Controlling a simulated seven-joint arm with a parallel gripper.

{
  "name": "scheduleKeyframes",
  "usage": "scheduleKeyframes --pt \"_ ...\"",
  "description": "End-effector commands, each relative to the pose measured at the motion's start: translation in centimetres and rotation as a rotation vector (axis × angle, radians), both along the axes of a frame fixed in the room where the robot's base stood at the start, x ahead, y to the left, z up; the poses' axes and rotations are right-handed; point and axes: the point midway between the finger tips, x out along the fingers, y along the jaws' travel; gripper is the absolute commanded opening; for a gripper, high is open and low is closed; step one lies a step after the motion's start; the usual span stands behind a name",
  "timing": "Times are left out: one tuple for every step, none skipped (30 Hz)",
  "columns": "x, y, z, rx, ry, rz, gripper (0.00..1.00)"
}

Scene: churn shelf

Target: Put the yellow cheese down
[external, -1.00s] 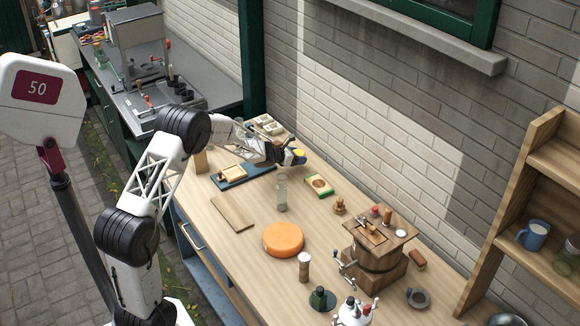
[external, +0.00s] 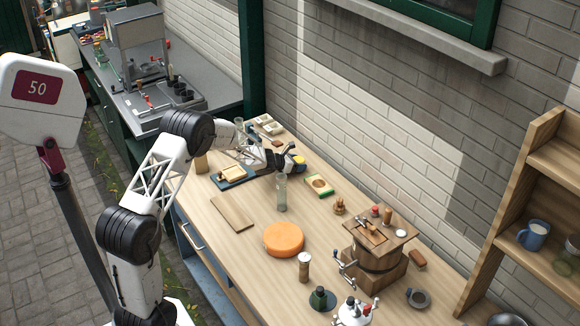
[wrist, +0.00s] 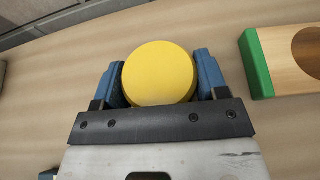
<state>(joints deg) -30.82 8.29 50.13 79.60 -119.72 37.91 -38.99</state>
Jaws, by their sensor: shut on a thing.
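The yellow cheese (wrist: 160,73) is a round disc. In the wrist view it sits between the two blue fingers of my gripper (wrist: 162,82), which is shut on it. In the external view my gripper (external: 292,164) is low over the table's far part, behind the clear bottle, and the cheese (external: 299,158) shows only as a small yellow patch. I cannot tell whether the cheese touches the wooden tabletop (external: 222,215).
A green-ended wooden block (external: 319,186) lies to the right of my gripper, and a clear bottle (external: 281,193) stands just in front. An orange wheel (external: 284,239) and a wooden churn (external: 378,255) are nearer. A brick wall (external: 350,130) runs behind.

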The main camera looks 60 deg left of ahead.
Motion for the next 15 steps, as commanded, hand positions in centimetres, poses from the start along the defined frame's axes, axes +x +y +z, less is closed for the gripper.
scheduleKeyframes --pt "0.00 0.00 -0.04 0.000 0.000 0.000 0.70" --pt "0.01 0.01 -0.04 0.000 0.000 0.000 0.75" --pt "0.00 0.01 -0.02 0.000 0.000 0.000 0.81" --pt "0.01 0.00 -0.04 0.000 0.000 0.000 0.85" --pt "0.00 0.00 -0.02 0.000 0.000 0.000 0.90" --pt "0.00 0.00 -0.03 0.000 0.000 0.000 0.92" --pt "0.00 0.00 -0.03 0.000 0.000 0.000 0.92" --pt "0.00 0.00 -0.03 0.000 0.000 0.000 0.92" --pt "0.00 0.00 -0.02 0.000 0.000 0.000 0.92" --pt "0.00 0.00 -0.03 0.000 0.000 0.000 0.92" --pt "0.00 0.00 -0.02 0.000 0.000 0.000 0.92" --pt "0.00 0.00 -0.02 0.000 0.000 0.000 0.92" --pt "0.01 0.00 -0.01 0.000 0.000 0.000 0.92" --pt "0.00 0.00 0.01 0.000 0.000 0.000 0.92" --pt "0.01 0.01 0.06 0.000 0.000 0.000 0.92"
